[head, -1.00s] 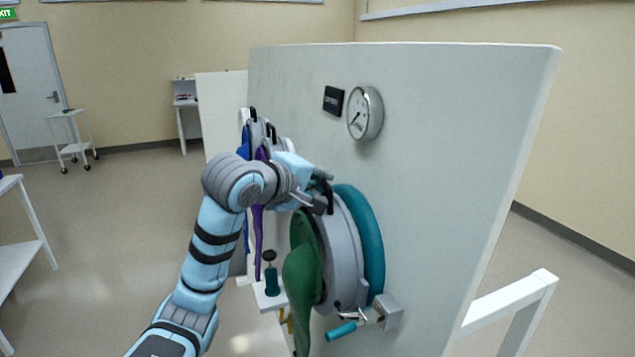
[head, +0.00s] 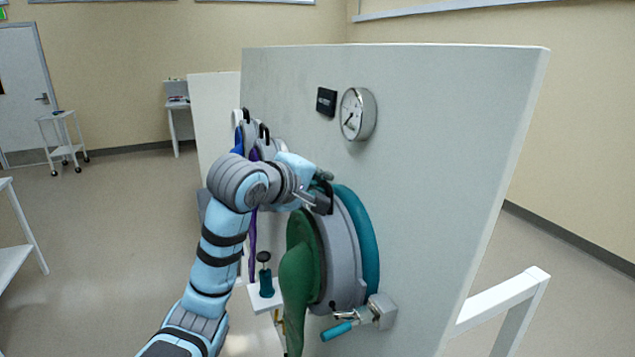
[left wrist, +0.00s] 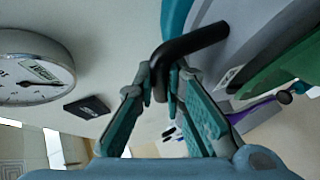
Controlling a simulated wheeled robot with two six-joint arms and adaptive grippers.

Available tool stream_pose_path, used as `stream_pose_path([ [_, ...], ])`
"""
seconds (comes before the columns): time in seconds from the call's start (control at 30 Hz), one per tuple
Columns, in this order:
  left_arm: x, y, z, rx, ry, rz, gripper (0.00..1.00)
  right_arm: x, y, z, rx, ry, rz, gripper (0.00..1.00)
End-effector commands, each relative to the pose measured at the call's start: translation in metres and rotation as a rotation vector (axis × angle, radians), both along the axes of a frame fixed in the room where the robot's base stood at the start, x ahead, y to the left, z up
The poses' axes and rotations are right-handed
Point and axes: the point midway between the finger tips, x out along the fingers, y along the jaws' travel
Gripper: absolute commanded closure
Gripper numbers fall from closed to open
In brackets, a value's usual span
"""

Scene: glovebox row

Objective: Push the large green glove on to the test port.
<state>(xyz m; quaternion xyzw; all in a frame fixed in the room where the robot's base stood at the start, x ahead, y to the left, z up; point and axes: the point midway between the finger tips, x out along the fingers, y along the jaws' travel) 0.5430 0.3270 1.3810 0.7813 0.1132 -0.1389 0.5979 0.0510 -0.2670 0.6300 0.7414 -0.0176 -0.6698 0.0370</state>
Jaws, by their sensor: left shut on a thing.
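The large green glove (head: 300,265) hangs from a grey round plate (head: 342,250) on the panel's face. Behind this plate is a wide teal ring (head: 368,240) against the panel, which I take to be the test port. Plate and ring look close together; I cannot tell whether they touch. My left gripper (head: 322,192) is at the plate's top, shut on its black handle (left wrist: 195,45), with the fingers on both sides of the bar in the left wrist view. Green material (left wrist: 280,75) shows at right there. My right gripper is out of view.
A teal-handled lever clamp (head: 350,325) sits below the ring. A round gauge (head: 357,113) and a black label (head: 326,102) are above. Further left hang blue and purple gloves (head: 253,215). A small white shelf with a teal plunger (head: 265,280) stands near the green glove.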

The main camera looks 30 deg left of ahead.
Motion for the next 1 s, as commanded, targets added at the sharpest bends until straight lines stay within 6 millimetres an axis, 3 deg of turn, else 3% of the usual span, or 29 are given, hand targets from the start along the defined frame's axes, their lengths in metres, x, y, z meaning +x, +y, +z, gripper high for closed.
stream_pose_path([
  [0.47, 0.0025, -0.0022, -0.0003, -0.002, -0.001, -0.003, 1.00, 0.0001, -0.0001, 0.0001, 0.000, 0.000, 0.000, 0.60],
  [0.5, 0.0024, -0.0021, -0.0004, -0.002, -0.001, -0.003, 0.85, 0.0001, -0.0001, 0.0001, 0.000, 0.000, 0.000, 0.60],
  [0.63, 0.0023, -0.0016, -0.0005, -0.002, 0.000, -0.002, 0.66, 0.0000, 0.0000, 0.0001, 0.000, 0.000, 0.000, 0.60],
  [1.0, -0.0053, -0.0008, 0.0024, -0.002, -0.001, 0.000, 0.66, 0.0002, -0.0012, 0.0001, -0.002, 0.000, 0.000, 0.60],
])
